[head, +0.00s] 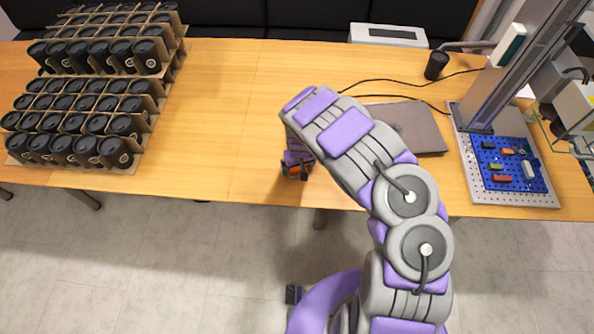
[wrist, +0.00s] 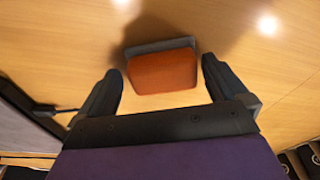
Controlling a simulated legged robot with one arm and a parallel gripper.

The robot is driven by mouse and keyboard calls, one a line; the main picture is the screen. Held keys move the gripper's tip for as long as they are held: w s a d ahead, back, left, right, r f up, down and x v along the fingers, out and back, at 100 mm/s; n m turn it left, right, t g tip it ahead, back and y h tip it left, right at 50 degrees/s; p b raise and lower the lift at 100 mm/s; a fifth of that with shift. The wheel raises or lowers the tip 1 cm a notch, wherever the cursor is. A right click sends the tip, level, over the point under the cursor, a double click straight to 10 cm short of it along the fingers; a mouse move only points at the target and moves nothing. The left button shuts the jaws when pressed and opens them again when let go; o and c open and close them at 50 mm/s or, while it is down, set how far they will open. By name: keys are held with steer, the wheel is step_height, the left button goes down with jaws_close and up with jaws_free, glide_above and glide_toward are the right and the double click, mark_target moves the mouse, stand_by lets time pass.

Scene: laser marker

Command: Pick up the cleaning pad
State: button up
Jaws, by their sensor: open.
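The cleaning pad (wrist: 163,71) shows in the wrist view as an orange block with a dark grey edge along its far side. It lies on the wooden table, between and slightly ahead of the two fingers of my gripper (wrist: 163,82). The fingers are apart, one on each side of the pad, and do not appear to touch it. In the head view my gripper (head: 294,172) points down near the table's front edge. Only a small bit of orange shows there, and my arm hides most of that spot.
A grey laptop (head: 405,128) lies right of my gripper, with black cables behind it. The laser marker (head: 525,60) and its blue pegboard (head: 505,165) stand at the right. Stacked cartons of black cups (head: 85,125) fill the left. The table between (head: 220,120) is clear.

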steer(key=shift+d+f, duration=0.1)
steer(key=shift+f, duration=0.05)
steer(key=shift+a, duration=0.3)
steer(key=shift+c, duration=0.5)
steer(key=shift+a, duration=0.3)
steer(key=c, duration=0.3)
steer(key=shift+d, duration=0.5)
steer(key=c, duration=0.7)
steer(key=shift+o, duration=0.2)
steer(key=shift+a+r+p, duration=0.3)
steer(key=shift+a+r, duration=0.05)
steer(key=shift+r, duration=0.2)
step_height(320, 180, up, 2)
steer(key=shift+r+p, duration=0.15)
steer(key=shift+p, duration=0.4)
steer(key=s, duration=0.1)
steer(key=s+p, duration=0.1)
steer(key=s, duration=0.1)
steer(key=s+p, duration=0.1)
steer(key=s, duration=0.1)
steer(key=shift+s+r, duration=0.1)
steer(key=shift+r, duration=0.25)
steer(key=shift+s+b, duration=0.65)
steer(key=shift+s, duration=1.1)
steer(key=s+b, duration=0.2)
steer(key=s, duration=0.5)
steer(key=shift+s+r, duration=0.2)
steer(key=shift+r, duration=0.25)
